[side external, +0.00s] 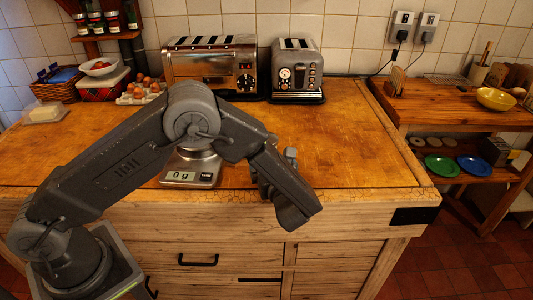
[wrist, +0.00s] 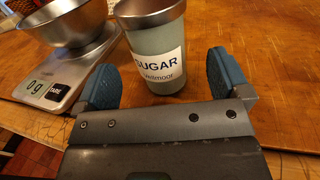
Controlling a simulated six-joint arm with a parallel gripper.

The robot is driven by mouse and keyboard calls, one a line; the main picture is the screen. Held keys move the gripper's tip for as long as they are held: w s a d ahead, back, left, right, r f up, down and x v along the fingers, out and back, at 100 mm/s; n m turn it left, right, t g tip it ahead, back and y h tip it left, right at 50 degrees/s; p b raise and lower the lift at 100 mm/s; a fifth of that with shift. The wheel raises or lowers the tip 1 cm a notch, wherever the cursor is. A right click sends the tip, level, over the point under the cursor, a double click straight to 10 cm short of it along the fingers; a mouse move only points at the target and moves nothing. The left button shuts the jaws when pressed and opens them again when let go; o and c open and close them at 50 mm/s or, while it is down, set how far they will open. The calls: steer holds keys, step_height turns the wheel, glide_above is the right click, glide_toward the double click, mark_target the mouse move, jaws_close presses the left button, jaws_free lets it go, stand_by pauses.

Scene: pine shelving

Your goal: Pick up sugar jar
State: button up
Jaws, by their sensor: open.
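The sugar jar (wrist: 155,50) shows in the wrist view, pale grey-green with a metal lid and a white label reading "SUGAR". My gripper (wrist: 163,78) is open, with blue finger pads apart at either side of the jar's lower part. I cannot tell whether the jar is fully between the pads. In the side external view my gripper (side external: 272,165) is low over the worktop's front edge, and my arm hides the jar.
A kitchen scale (wrist: 52,85) reading 0 g, with a metal bowl (wrist: 62,22) on it, stands close left of the jar. Two toasters (side external: 210,65) (side external: 297,72) stand at the back. The worktop's right side (side external: 370,150) is clear.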

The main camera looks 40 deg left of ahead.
steer(key=x, duration=0.4)
steer(key=shift+w+a+f, duration=0.1)
steer(key=shift+a, duration=0.15)
steer(key=c, duration=1.2)
